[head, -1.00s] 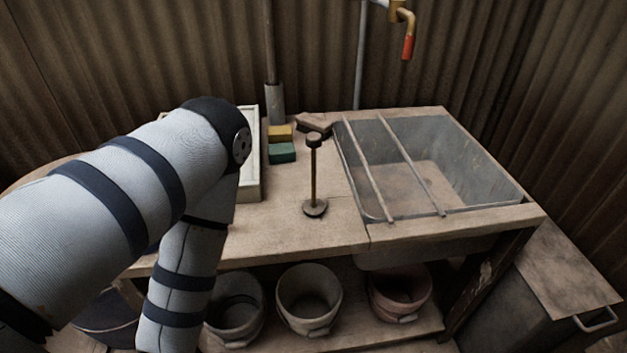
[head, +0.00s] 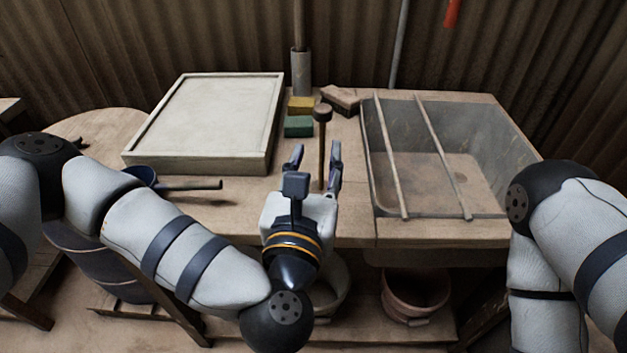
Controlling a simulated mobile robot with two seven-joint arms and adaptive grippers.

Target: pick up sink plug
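The sink plug (head: 322,141) appears to be the upright dark rod with a round knob on top, standing on the wooden bench in the head view. Its disc-shaped foot is hidden now behind my gripper. My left gripper (head: 317,158) is open, with one finger to the left of the rod and one to the right. It points away from me toward the plug; whether it touches the rod I cannot tell. My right gripper is out of view; only my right arm shows at the right edge.
A metal sink (head: 505,145) with two bars across it is to the right. A framed white board (head: 205,115) lies to the left, with a blue long-handled pan (head: 192,186) before it. Green (head: 299,126) and yellow (head: 301,105) blocks and a brick (head: 340,98) sit behind the plug.

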